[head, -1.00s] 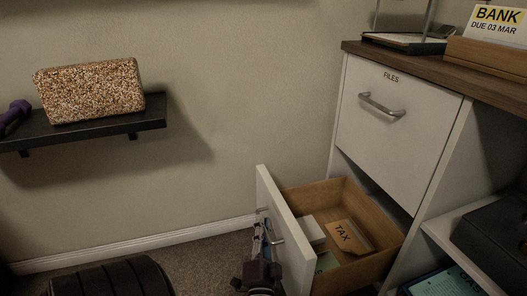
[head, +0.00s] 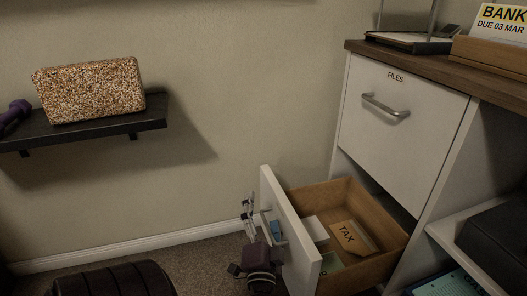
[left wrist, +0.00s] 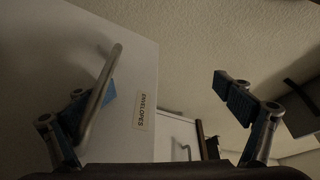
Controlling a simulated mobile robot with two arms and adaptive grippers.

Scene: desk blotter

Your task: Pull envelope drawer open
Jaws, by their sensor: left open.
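The envelope drawer (head: 292,240) is a white-fronted wooden drawer standing well out of the cabinet, under the closed FILES drawer (head: 390,125). In the left wrist view its white front (left wrist: 100,35) carries an ENVELOPES label (left wrist: 143,110) and a grey bar handle (left wrist: 102,90). My left gripper (head: 262,217) is open at the outer side of the drawer front. In the wrist view the open gripper (left wrist: 168,95) has one blue-padded finger overlapping the handle and the other out in free space. I cannot tell whether that finger touches the handle. My right gripper is out of view.
Inside the drawer lie a TAX envelope (head: 349,236) and a white item (head: 316,229). A wall shelf (head: 85,131) holds a speckled block (head: 90,90) and a purple dumbbell (head: 15,113). A dark rounded object (head: 112,280) sits on the floor.

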